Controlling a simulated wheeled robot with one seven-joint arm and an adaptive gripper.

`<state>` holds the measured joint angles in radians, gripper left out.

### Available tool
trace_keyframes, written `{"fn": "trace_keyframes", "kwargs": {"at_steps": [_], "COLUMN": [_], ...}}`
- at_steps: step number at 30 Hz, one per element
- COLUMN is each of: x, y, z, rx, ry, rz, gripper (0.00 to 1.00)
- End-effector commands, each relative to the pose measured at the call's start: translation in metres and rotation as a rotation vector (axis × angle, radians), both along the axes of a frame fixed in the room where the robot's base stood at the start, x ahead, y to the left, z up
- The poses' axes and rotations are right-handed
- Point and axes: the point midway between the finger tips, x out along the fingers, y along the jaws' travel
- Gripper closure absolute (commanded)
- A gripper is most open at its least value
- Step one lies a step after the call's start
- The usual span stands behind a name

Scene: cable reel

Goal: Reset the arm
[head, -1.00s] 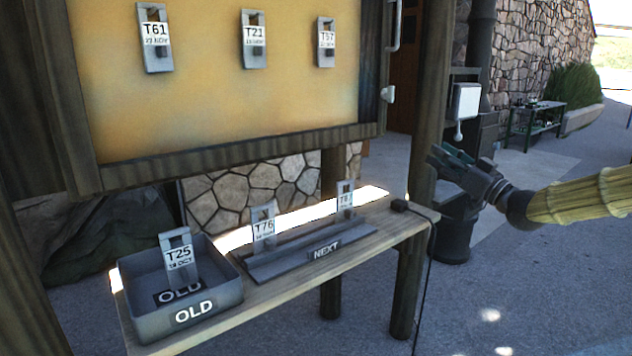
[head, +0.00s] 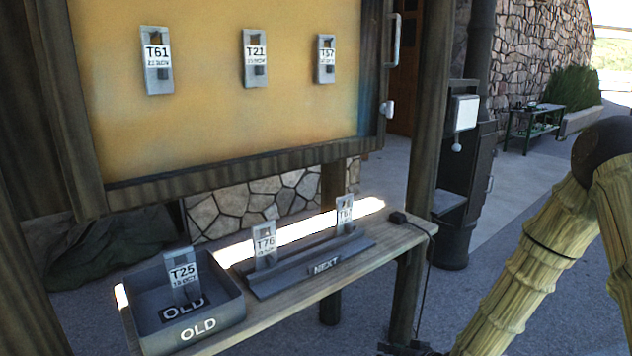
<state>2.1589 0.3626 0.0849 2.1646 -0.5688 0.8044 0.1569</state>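My arm (head: 535,260), in a straw-coloured sleeve, is bent on the right side of the head view, with a dark elbow near the right edge. My gripper (head: 412,349) shows only as a dark sliver at the bottom edge, below the shelf's right end. Its fingers are mostly out of frame, so I cannot tell whether it is open or shut, or whether it holds anything.
A wooden shelf (head: 290,292) holds the grey OLD tray (head: 225,318) with tag T25 (head: 183,275), and the NEXT rack (head: 355,252) with two tags. Tags T61, T21 and T57 hang on the yellow board (head: 200,120). A post (head: 425,130) stands left of my arm.

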Motion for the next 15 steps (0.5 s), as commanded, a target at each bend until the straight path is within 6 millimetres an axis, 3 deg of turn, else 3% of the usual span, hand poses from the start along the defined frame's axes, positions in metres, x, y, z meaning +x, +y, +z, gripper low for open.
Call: {"fn": "trace_keyframes", "kwargs": {"at_steps": [6, 15], "x": [-0.102, -0.261], "y": [0.005, -0.004], "z": [-0.078, -0.143], "rx": [-0.093, -0.251], "ry": [0.253, 0.584], "rz": [-0.029, -0.061], "gripper": [0.64, 0.64]}}
